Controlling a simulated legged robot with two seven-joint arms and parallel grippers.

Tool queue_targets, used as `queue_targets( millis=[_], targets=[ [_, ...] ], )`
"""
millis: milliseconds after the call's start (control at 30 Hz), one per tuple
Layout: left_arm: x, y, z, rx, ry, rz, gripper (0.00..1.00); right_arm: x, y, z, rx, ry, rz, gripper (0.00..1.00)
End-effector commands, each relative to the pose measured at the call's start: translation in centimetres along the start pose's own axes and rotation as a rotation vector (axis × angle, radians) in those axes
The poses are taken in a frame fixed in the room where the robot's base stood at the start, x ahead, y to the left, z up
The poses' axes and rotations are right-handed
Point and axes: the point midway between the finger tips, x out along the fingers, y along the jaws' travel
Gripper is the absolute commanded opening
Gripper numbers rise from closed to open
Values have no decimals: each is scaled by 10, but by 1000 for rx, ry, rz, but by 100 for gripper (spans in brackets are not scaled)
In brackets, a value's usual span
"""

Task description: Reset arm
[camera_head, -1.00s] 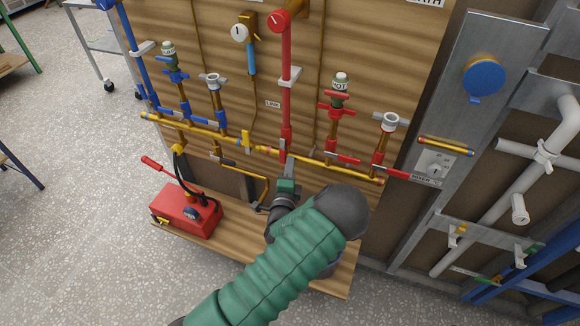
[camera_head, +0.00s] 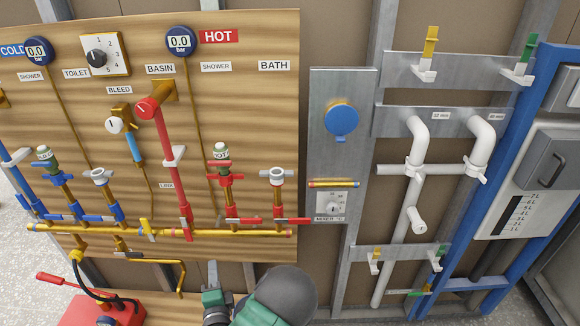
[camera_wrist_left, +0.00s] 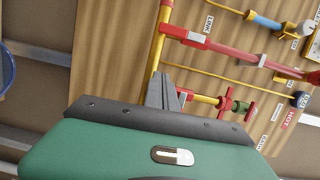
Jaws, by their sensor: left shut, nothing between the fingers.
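My left gripper (camera_head: 212,272) is at the bottom of the head view, in front of the lower part of the wooden plumbing board (camera_head: 262,120). My green and grey forearm is cut off by the lower edge. The fingers are together and empty, below the yellow horizontal pipe (camera_head: 110,231). In the left wrist view the closed fingers (camera_wrist_left: 161,88) point at the board, near the yellow and red pipes. I cannot tell whether they touch anything. My right gripper is in neither view.
A red hand pump (camera_head: 85,312) is at the lower left. Red valves (camera_head: 231,180) and blue valves stick out from the board. A metal panel with a blue round cap (camera_head: 342,120) and white pipes (camera_head: 415,165) stands to the right, beside a blue frame (camera_head: 530,170).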

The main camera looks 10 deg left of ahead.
Motion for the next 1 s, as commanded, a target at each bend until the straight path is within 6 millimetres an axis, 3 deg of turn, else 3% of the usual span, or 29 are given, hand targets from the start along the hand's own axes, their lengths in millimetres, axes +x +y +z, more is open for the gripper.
queue_targets(
  millis=[133, 267, 400, 500, 600, 700, 1000],
  targets=[
    [-4, 11, -1, -367, -118, 290, 0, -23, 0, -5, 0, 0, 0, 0],
    [-46, 11, -36, -762, -243, 675, 0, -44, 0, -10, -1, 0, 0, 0],
    [-119, -30, -69, -972, -384, 1022, 0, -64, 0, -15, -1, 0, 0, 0],
    [-166, -60, -67, -995, -500, 1163, 0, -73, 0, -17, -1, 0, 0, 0],
    [-194, -79, -56, -978, -592, 1217, 0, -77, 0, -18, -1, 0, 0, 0],
    [-207, -85, -49, -965, -640, 1233, 0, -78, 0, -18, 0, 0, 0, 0],
    [-208, -85, -49, -964, -644, 1235, 0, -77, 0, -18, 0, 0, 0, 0]
  ],
)
